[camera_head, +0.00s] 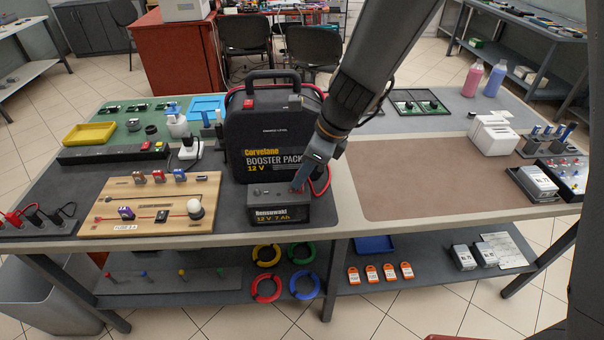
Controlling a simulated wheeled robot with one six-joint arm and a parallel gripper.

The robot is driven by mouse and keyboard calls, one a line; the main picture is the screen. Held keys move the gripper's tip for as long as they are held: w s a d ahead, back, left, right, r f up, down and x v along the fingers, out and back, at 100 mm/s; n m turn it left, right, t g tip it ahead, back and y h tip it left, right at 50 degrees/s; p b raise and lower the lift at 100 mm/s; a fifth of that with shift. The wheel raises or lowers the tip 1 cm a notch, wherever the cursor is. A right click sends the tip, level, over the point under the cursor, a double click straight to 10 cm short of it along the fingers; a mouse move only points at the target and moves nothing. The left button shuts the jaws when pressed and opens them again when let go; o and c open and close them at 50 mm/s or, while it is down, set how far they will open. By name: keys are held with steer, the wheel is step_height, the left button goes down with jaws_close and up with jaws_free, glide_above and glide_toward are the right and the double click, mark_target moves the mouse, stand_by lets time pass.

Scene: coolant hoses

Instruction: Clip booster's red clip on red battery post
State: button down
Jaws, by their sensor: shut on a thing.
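The black booster pack (263,135) with a top handle stands upright on the bench, left of centre. A small dark 12 V 7 Ah battery (280,211) sits in front of it. My gripper (301,180) comes down from the upper right and is shut on the booster's red clip (297,188) at the right part of the battery's top. The red cable (327,185) loops out beside my gripper. The red post is hidden by the clip and fingers, so I cannot tell whether the clip touches it. A small dark post (256,192) shows on the battery's left.
A wooden board (150,215) with switches and a bulb lies left of the battery. A white plug block (190,150) stands behind the board. The brown mat (420,180) to the right is mostly bare. A white box (493,135) stands at its far right.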

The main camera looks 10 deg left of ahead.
steer(key=c, duration=1.4)
jaws_free()
steer(key=shift+f, duration=0.1)
steer(key=p+v, duration=0.5)
steer(key=a+p+v, duration=0.1)
steer(key=p+v, duration=0.2)
steer(key=shift+w+d+r+p, duration=0.1)
steer(key=shift+r+p, duration=0.25)
steer(key=shift+r, duration=0.25)
